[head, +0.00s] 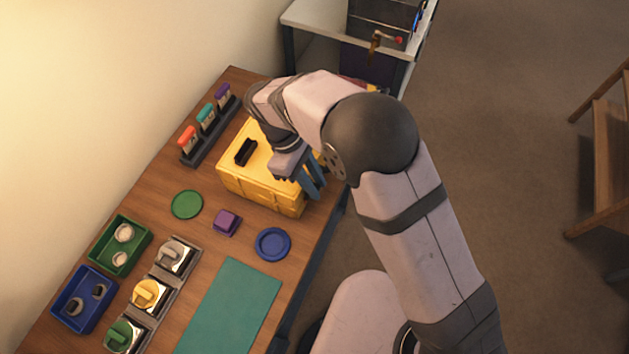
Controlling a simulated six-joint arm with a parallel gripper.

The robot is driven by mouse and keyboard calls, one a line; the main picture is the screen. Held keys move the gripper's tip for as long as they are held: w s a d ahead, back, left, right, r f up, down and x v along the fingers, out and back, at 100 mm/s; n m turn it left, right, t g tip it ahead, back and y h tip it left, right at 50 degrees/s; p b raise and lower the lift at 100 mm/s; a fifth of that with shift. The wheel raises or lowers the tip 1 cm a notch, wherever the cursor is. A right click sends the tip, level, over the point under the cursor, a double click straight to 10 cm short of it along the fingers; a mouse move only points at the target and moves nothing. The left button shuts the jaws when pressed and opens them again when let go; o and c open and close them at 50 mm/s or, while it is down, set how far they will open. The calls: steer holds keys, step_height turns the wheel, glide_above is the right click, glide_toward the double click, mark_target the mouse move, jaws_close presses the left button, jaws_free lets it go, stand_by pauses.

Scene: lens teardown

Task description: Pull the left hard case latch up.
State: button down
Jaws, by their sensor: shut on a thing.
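The yellow hard case (244,183) stands closed on the far part of the wooden table, with a dark handle (245,151) on its lid. My gripper (314,186), with blue fingers, points down at the right side of the case, by its edge. It is shut on a small part there, which I take to be the case latch. The latch itself is hidden behind the fingers and my arm, so I cannot see how far up it is.
In front lie a green disc (187,204), a purple block (227,222) and a blue disc (272,244). Green (107,263) and blue (69,321) trays are at left. A teal mat (232,308) is bare.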

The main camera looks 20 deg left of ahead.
steer(key=c, duration=1.6)
jaws_free()
steer(key=shift+r, duration=0.15)
steer(key=shift+o, duration=0.2)
steer(key=shift+b+v, duration=1.25)
steer(key=shift+v, duration=2.45)
steer(key=w+d+m+g+y, duration=0.1)
steer(key=w+d+m, duration=0.25)
steer(key=d, duration=0.55)
steer(key=w+d+m+y, duration=0.2)
steer(key=d+m, duration=0.2)
steer(key=d, duration=0.5)
steer(key=s+d+f+m, duration=0.1)
steer(key=s+d+m, duration=0.3)
steer(key=d, duration=0.4)
steer(key=s+d+f+m+t+y, duration=0.1)
steer(key=s+d+f+m, duration=0.1)
steer(key=s+d+m, duration=0.3)
steer(key=d+m, duration=0.1)
steer(key=d, duration=0.2)
steer(key=shift+d+y, duration=0.3)
steer(key=shift+d, duration=0.1)
